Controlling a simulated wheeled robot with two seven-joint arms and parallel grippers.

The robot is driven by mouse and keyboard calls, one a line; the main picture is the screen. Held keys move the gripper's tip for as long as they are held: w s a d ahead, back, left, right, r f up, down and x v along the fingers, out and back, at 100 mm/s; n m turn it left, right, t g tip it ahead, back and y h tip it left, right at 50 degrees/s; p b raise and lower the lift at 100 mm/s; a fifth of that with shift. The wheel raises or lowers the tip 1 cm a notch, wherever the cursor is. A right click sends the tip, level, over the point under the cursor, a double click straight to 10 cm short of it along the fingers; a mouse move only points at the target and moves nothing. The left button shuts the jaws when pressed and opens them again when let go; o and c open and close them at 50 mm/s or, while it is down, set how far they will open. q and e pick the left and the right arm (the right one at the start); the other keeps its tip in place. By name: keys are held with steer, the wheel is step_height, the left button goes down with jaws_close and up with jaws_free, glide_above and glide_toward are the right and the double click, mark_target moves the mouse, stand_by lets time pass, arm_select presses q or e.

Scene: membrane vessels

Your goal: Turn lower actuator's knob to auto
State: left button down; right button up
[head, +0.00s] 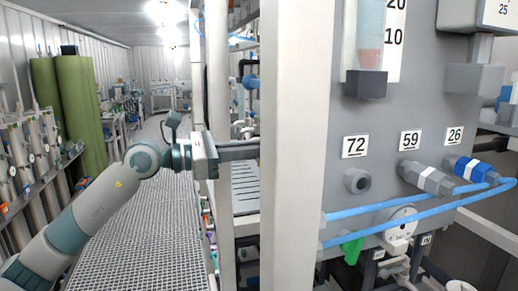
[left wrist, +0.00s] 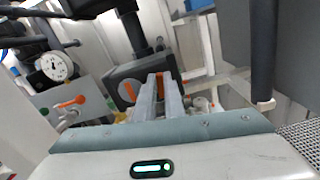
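My left gripper (head: 258,150) reaches in from the left in the head view, at the white post that hides what lies past its fingertips. In the left wrist view its two fingers (left wrist: 159,80) are slightly apart and point at a dark actuator box (left wrist: 125,72). An orange piece, seemingly a knob (left wrist: 158,79), shows between the fingertips. I cannot tell whether the fingers touch it. Another orange knob (left wrist: 127,92) shows on the box just left of the fingers. The knob's markings are not readable. My right gripper is not in view.
The white post (head: 290,140) stands close on the right of my left gripper. A grey panel (head: 425,100) with blue hoses fills the right side. A gauge (left wrist: 57,67) and an orange handle (left wrist: 71,101) are at the left in the wrist view. The grating aisle (head: 135,225) is clear.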

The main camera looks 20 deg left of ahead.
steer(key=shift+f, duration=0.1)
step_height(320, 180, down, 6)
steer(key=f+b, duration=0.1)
steer(key=b, duration=0.6)
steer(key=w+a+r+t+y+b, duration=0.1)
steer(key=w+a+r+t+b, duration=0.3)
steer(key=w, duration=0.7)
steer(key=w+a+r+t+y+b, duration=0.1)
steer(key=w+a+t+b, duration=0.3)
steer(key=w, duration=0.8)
arm_select(q)
steer(key=shift+s+d+f+m+b, duration=0.15)
steer(key=shift+m+b, duration=0.4)
steer(key=shift+m, duration=2.15)
steer(key=shift+s+d+f+m+b, duration=0.15)
steer(key=shift+m+b, duration=0.35)
steer(key=shift+m, duration=2.2)
steer(key=shift+s+f+m+b, duration=0.1)
steer(key=shift+f+m+b, duration=0.3)
steer(key=shift+m, duration=2.3)
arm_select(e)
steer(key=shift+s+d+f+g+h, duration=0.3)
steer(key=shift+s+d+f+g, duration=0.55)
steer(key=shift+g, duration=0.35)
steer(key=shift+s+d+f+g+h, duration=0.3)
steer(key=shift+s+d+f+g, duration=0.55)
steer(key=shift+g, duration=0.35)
arm_select(q)
steer(key=shift+r, duration=0.15)
